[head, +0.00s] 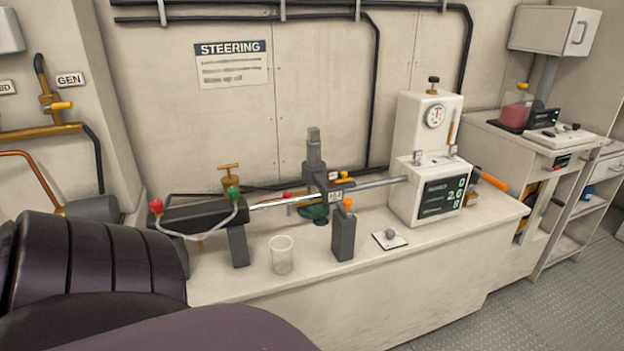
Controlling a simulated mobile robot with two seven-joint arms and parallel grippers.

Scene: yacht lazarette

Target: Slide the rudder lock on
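On the bench is a steering ram: a dark cylinder (190,211) at the left and a bright metal rod (375,185) running right into a white unit with a gauge and numeric display (432,190). A dark upright post with a labelled block (315,160) sits around the rod. A grey wire handle (205,234) with a red and a green ball end lies against the cylinder. A dark block with an orange knob (343,235) stands in front of the rod. I cannot tell for certain which part is the rudder lock. Neither gripper shows; dark arm parts of mine fill the lower left.
A clear cup (282,255) and a small white plate with a grey knob (390,239) stand near the bench's (300,290) front edge. The bench's front right is clear.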

